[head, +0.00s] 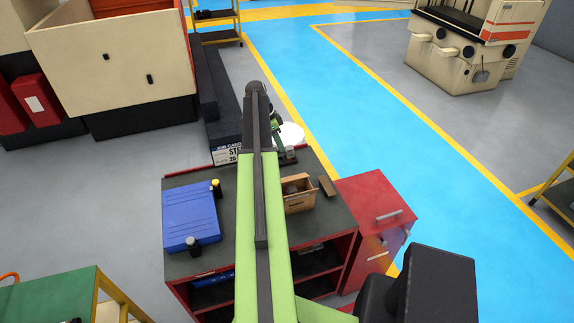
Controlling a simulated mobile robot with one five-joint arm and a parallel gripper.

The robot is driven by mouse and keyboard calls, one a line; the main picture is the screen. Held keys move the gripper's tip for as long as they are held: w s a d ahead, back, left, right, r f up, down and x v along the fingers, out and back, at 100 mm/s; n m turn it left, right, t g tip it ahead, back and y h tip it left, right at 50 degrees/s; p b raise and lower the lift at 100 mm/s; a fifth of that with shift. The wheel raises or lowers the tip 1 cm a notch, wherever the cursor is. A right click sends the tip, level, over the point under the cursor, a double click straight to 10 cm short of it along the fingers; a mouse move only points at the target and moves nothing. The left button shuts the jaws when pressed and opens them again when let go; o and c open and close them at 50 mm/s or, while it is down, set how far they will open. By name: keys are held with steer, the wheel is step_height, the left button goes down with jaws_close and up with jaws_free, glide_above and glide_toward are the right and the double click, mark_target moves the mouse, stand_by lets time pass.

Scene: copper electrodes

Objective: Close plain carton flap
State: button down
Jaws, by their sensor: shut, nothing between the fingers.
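A small plain brown carton (299,203) stands on the dark top of a red workbench (335,222), just right of my arm. Its top looks open, and something grey shows inside. My arm covers part of its left side, and the exact pose of its flap is too small to tell. My gripper (279,130) is partly hidden behind my arm, beyond the carton toward the bench's back edge. It appears shut and empty, apart from the carton.
A blue case (190,215) lies left on the bench, with a dark bottle (191,245) and a yellow-capped one (215,186) beside it. A brown block (327,186) lies right of the carton. A red cabinet (372,195) adjoins the bench. Blue floor beyond is clear.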

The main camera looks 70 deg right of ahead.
steer(key=b, duration=1)
glide_above(293, 179)
steer(key=w+d, duration=0.1)
steer(key=w, duration=0.2)
steer(key=f, duration=1)
steer(key=shift+s+f, duration=0.15)
steer(key=shift+s, duration=0.05)
steer(key=shift+s+a+f+b, duration=0.25)
steer(key=shift+a+f+b, duration=0.05)
steer(key=shift+f+b, duration=0.3)
steer(key=shift+s+a+f+b, duration=0.2)
steer(key=shift+a+f+b, duration=0.1)
steer(key=shift+f+b, duration=0.3)
steer(key=shift+s+a+f, duration=0.1)
steer(key=shift+a+f, duration=0.05)
